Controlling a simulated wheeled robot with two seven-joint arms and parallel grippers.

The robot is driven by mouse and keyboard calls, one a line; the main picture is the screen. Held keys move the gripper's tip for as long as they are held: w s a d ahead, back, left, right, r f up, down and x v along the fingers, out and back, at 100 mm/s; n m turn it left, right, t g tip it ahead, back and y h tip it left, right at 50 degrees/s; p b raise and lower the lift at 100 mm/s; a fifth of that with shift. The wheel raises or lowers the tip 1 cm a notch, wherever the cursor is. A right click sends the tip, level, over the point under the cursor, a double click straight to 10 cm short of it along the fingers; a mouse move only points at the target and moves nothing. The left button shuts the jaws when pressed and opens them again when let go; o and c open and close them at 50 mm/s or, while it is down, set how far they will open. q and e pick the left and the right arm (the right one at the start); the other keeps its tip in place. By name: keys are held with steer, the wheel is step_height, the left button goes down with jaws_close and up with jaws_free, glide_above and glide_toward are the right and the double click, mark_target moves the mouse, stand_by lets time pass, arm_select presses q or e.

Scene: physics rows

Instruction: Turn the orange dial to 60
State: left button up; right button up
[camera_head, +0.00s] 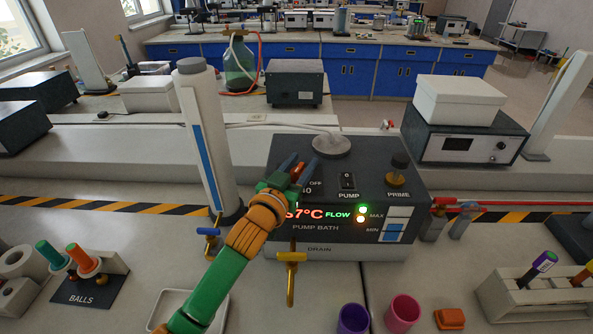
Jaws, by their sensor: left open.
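The dark pump bath unit (338,243) stands on the bench in the middle. Its red display, partly covered by my arm, seems to read 57°C, with a green FLOW beside it. A small orange-red piece (297,173), which looks like the dial, shows between the fingers. Its pointer and most of its scale are hidden; OFF and part of a number show beside it. I cannot tell whether the fingers touch it. My right gripper is not in view.
A black PUMP switch (347,181) and a PRIME knob (399,165) sit right of the gripper. A tall white cylinder (208,140) stands close on the left. A brass drain tap (291,270), purple cup (353,318) and pink cup (402,312) are in front.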

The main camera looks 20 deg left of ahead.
mark_target(295, 173)
arm_select(q)
steer(key=s, duration=0.5)
steer(key=shift+a+b, duration=0.25)
steer(key=shift+b, duration=0.1)
